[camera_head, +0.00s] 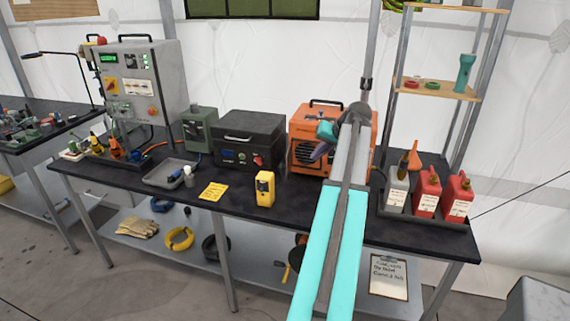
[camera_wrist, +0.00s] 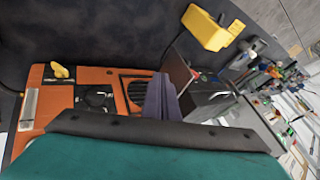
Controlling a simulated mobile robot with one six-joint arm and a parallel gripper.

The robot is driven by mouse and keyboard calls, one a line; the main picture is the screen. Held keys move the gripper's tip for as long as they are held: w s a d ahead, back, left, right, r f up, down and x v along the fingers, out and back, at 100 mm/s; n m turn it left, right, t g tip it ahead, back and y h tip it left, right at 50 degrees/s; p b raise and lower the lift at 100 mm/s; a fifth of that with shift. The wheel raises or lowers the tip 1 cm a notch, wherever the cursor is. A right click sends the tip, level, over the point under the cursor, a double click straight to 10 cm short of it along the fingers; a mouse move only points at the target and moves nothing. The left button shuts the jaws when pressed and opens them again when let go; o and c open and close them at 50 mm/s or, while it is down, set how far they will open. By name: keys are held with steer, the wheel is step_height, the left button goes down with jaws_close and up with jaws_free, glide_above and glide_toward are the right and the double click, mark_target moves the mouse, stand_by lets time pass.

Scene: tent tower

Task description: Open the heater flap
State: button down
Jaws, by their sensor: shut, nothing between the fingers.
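The orange heater (camera_head: 300,118) stands on the black bench, partly hidden behind my arm. In the wrist view the orange heater front (camera_wrist: 60,118) shows a yellow knob (camera_wrist: 59,71) and the grille (camera_wrist: 130,88). A thin dark panel (camera_wrist: 178,68) stands out at the grille's side, away from the knob. It looks like the flap swung outward, but its hinge is hidden. My gripper (camera_head: 319,151) is shut and empty in front of the heater. Its purple-grey fingers (camera_wrist: 160,84) overlap the grille edge beside the panel; contact cannot be told.
A black box (camera_head: 249,139) with a red knob stands left of the heater. A yellow handheld device (camera_head: 264,188) stands near the bench's front edge. Red bottles (camera_head: 428,190) sit in a tray at right. Bare bench top lies between the yellow device and the black box.

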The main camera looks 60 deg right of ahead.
steer(key=shift+w+f, duration=0.1)
steer(key=shift+w, duration=0.05)
stand_by(0.3)
steer(key=w+f+p, duration=0.4)
steer(key=w+f, duration=0.3)
steer(key=w, duration=0.2)
steer(key=shift+w+f, duration=0.15)
steer(key=shift+f, duration=0.25)
stand_by(0.5)
